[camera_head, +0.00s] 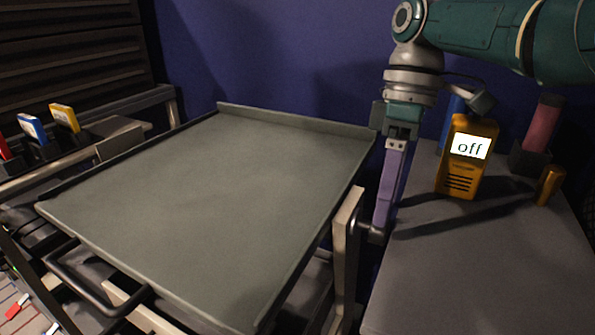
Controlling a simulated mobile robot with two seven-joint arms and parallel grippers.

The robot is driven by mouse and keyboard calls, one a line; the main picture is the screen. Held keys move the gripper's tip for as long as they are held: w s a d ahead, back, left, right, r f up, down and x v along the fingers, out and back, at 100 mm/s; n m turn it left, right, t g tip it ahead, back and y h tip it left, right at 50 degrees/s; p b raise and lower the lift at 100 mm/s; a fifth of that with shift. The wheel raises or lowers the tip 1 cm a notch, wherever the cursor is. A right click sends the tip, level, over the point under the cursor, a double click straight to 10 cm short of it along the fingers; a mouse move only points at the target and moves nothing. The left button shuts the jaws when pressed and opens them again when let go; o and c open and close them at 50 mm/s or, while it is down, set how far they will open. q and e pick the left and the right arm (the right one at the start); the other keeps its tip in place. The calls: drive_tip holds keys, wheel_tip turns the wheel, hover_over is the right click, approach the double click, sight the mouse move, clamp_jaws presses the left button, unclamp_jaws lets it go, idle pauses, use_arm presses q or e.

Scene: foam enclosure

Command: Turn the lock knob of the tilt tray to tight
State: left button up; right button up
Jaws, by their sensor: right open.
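The tilt tray (215,205) is a wide grey-green tray with raised edges on a frame, its surface empty and sloping. A pale upright post (346,245) stands at its right side. A small dark knob-like part (372,234) sticks out to the right of this post, partly covered by my fingers. My right gripper (381,224) points down with its purple fingers, their tips at this part. It is open, seen edge-on, so I cannot tell whether the fingers touch the part or straddle it. No tight marking is readable. My left gripper is not in view.
A grey table (470,270) on the right bears an orange device (467,157) reading "off", a small brass cylinder (549,185) and a red block (541,122) in a dark holder. Blue (32,128) and yellow (65,117) pieces stand left of the tray. A blue wall is behind.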

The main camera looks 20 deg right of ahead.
drive_tip(key=v, duration=0.6)
drive_tip(key=shift+r, duration=0.1)
